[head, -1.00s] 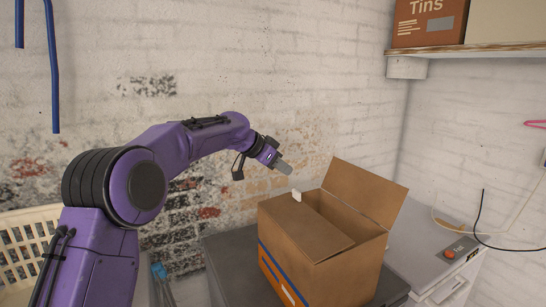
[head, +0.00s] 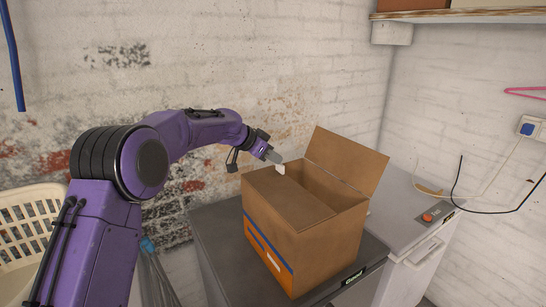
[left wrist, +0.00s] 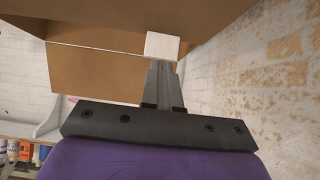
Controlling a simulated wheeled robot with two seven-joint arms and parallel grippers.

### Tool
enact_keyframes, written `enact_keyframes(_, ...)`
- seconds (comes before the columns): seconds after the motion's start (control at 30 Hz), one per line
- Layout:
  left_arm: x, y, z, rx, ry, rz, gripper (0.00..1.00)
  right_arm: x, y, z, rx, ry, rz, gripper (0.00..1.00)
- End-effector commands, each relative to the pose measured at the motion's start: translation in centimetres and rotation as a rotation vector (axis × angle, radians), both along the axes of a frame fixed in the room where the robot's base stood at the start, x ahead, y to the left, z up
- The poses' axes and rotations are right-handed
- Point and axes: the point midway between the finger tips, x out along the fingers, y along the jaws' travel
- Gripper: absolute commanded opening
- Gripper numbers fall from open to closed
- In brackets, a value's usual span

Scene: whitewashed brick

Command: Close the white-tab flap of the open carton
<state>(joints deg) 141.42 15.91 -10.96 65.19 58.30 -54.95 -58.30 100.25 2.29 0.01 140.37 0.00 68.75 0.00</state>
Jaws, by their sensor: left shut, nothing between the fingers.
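The open brown carton (head: 295,245) stands on a dark grey-topped cabinet. The opposite flap (head: 348,160) stands up, tilted outward to the right. My left gripper (head: 275,156) is shut and empty, just above and beside the white tab. In the left wrist view the closed fingertips (left wrist: 164,66) reach the lower edge of the tab (left wrist: 162,46). I cannot tell whether they touch it. My right gripper is not in view.
The dark cabinet top (head: 215,225) has bare room left of the carton. A light grey unit (head: 405,215) with a red button stands to the right. A cream basket (head: 30,225) is at the left. A shelf (head: 450,15) is on the wall at upper right.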

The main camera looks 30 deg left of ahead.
Motion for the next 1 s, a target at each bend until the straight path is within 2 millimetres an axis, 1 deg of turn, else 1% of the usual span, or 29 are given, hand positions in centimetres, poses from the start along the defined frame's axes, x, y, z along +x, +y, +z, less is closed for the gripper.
enact_keyframes(0.17,0.0,0.0,0.2,0.0,0.0,0.0,0.0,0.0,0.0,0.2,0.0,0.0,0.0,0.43)
enact_keyframes(0.4,0.0,0.0,1.6,-0.001,0.0,0.001,0.0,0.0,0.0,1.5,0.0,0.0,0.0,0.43)
enact_keyframes(0.57,0.0,0.0,2.0,-0.001,0.0,-0.001,0.0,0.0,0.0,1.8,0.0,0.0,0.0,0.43)
enact_keyframes(0.67,0.0,0.0,3.5,-0.001,-0.001,-0.001,0.0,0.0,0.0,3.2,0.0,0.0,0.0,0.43)
enact_keyframes(0.77,0.0,0.1,5.9,-0.001,-0.001,-0.001,0.0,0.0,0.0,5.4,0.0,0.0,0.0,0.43)
enact_keyframes(0.8,0.0,0.0,6.9,-0.002,-0.001,0.0,0.0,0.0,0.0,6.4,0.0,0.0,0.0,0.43)
enact_keyframes(0.83,-0.4,0.4,6.5,-0.001,-0.004,0.001,0.0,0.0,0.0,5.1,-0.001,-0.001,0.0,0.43)
enact_keyframes(0.87,-1.0,0.7,6.5,-0.002,-0.006,0.002,0.0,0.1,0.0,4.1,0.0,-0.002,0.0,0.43)
enact_keyframes(0.9,-1.7,1.0,7.2,-0.001,-0.006,0.001,0.0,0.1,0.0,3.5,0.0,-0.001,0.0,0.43)
enact_keyframes(1.0,-3.2,1.9,9.0,-0.001,-0.006,0.001,0.0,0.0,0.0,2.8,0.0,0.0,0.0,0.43)
